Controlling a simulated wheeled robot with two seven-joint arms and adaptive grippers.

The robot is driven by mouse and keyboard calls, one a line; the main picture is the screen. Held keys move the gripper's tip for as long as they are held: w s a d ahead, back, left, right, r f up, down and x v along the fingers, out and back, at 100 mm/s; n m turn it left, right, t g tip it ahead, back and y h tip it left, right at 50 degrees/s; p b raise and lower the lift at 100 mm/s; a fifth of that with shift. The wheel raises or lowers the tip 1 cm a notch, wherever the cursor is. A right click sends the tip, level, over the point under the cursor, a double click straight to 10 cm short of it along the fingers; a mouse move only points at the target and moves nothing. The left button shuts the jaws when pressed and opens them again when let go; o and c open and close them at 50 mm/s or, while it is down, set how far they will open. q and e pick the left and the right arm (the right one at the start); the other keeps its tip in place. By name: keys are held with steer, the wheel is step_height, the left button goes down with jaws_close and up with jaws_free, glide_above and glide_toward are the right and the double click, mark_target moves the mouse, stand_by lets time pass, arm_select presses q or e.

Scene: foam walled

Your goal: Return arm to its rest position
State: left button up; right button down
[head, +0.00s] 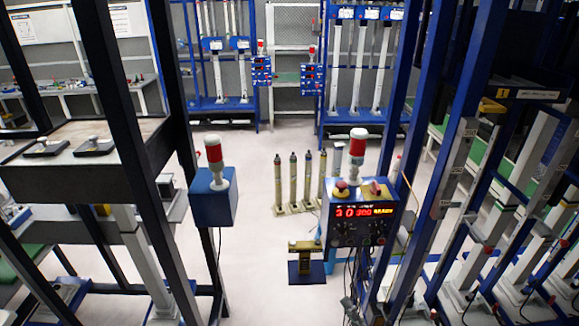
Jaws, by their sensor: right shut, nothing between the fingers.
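I make out neither my left gripper nor my right gripper in the head view. No arm of mine can be told apart from the posts and racks here. A control box (361,218) with a lit red display stands right of the middle, with a red and white signal lamp (358,143) above it. Cables hang below the box.
Black posts and a shelf (85,165) fill the left. A blue box (212,205) with a red and white lamp stands beside them. Upright cylinders (293,182) stand on the floor ahead. Blue racks line the back and right. Pale floor (255,240) is open in the middle.

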steer(key=s+d+f+m+g+h, duration=0.2)
steer(key=d+f+m+h, duration=0.15)
steer(key=f, duration=0.85)
steer(key=s+d+f+m+g+h, duration=0.1)
steer(key=d+f+m+h, duration=0.3)
steer(key=f, duration=0.8)
steer(key=s+d+f+m+g+h, duration=0.25)
steer(key=f+m, duration=0.35)
steer(key=f, duration=0.6)
steer(key=s+d+f+m+g+h, duration=0.2)
steer(key=s+f, duration=0.5)
steer(key=f, duration=0.2)
steer(key=s+d+f+m+g+h, duration=0.1)
steer(key=s+d+f+m+g, duration=0.15)
steer(key=s+f, duration=0.6)
steer(key=s+f+m+g, duration=0.2)
steer(key=s+f, duration=0.3)
steer(key=s, duration=0.6)
steer(key=s+d+f+m+g+h, duration=0.1)
steer(key=s+f+g, duration=0.3)
steer(key=s, duration=0.8)
steer(key=s+d+f+m+g, duration=0.1)
steer(key=s+f+m+g, duration=0.2)
steer(key=s+f, duration=0.3)
steer(key=s+m, duration=0.1)
steer(key=s, duration=0.4)
steer(key=shift+s+h, duration=0.3)
steer(key=shift+s, duration=0.05)
